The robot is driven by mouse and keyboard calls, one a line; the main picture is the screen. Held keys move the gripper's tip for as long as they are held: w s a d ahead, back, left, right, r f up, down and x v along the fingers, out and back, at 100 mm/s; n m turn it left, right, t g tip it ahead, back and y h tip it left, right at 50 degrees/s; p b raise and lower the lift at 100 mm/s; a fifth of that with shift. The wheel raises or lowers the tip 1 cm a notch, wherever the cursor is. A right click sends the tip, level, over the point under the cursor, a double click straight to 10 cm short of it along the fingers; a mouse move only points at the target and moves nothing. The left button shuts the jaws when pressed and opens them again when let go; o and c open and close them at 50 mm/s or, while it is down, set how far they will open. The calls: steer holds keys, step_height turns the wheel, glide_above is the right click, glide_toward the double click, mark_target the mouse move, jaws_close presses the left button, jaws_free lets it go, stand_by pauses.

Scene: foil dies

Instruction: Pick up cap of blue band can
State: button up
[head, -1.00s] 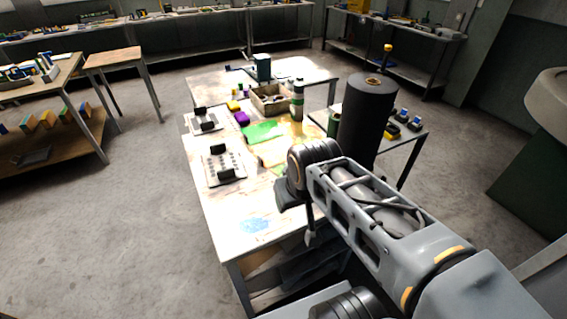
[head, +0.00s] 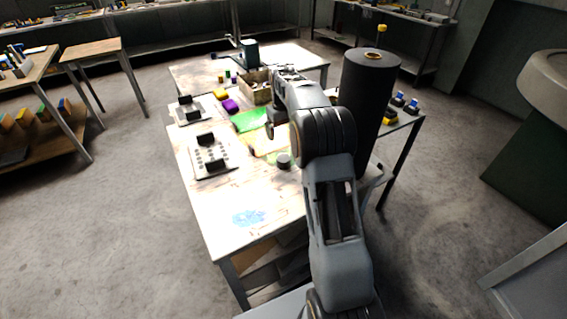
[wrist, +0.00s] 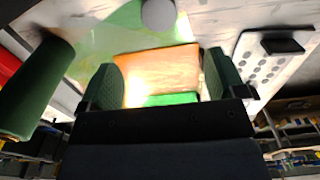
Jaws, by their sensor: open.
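My gripper (wrist: 163,80) is open and empty in the wrist view, its two dark green-padded fingers well apart. Between and beyond them lie an orange-tan sheet and a green sheet on the table. I cannot pick out a blue band can or its cap; my arm covers the spot in the head view where cans stood. A dark green cylinder (wrist: 38,90), possibly a can, is at the left of the wrist view, with something red beside it. No blue band shows on it. A small dark round piece (head: 283,161) stands on the table; a grey disc (wrist: 158,14) shows in the wrist view.
The worktable (head: 215,225) carries a plate with black blocks (head: 212,157), a green sheet (head: 250,121), a purple piece (head: 230,105) and a beige box (head: 254,90). A tall black roll (head: 365,105) stands right of my arm. The table's near left is mostly clear.

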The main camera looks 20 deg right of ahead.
mark_target(283, 157)
step_height(283, 157, down, 14)
steer(key=shift+d+r+p, duration=0.1)
steer(key=shift+r+p, duration=0.05)
steer(key=shift+p, duration=0.65)
steer(key=shift+c, duration=0.2)
steer(key=c, duration=0.9)
steer(key=shift+c, duration=0.2)
steer(key=shift+w+r, duration=0.1)
steer(key=shift+r, duration=0.05)
